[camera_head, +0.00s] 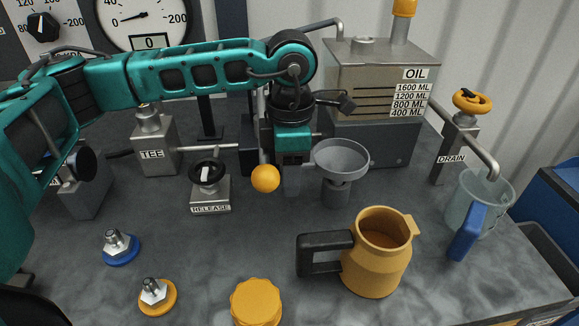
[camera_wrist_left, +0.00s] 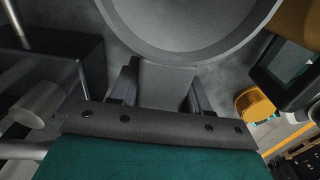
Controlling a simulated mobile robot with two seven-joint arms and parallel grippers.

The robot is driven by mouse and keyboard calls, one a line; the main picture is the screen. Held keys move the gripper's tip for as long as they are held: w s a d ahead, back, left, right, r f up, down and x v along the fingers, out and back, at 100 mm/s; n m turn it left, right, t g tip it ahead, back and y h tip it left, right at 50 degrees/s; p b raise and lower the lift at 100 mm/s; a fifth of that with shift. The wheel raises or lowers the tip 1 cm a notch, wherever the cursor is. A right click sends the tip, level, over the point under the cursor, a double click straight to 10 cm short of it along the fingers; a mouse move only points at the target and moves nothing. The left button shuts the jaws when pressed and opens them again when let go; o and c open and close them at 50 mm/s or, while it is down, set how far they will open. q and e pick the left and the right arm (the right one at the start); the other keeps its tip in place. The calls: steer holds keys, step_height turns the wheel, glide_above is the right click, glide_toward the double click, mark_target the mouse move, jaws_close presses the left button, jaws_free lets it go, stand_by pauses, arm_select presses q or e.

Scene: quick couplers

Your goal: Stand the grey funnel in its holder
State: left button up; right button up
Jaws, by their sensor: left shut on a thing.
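The grey funnel (camera_head: 342,156) is upright, bowl opening upward, in front of the oil tank. My left gripper (camera_head: 292,178) reaches down at its left side. In the left wrist view, the gripper's two fingers (camera_wrist_left: 161,92) are shut on a flat grey tab on the side of the funnel (camera_wrist_left: 185,28). A short dark grey cylinder (camera_head: 336,194), which looks like the holder, shows directly below the bowl. The funnel's spout is hidden, and I cannot tell whether it is inside the cylinder. My right gripper is not in view.
The oil tank (camera_head: 378,82) stands behind the funnel. A lever with an orange ball (camera_head: 265,178) is close left of my gripper, near the release valve (camera_head: 210,185). An orange jug (camera_head: 378,255) stands in front, and a clear bucket (camera_head: 479,200) at right under the drain pipe.

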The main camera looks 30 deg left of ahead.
arm_select(q)
steer(key=shift+f, duration=0.2)
steer(key=o, duration=1)
steer(key=shift+s+f, duration=0.1)
steer(key=shift+c, duration=0.2)
step_height(320, 180, up, 13)
steer(key=shift+d+r+p, duration=0.1)
steer(key=shift+p, duration=0.55)
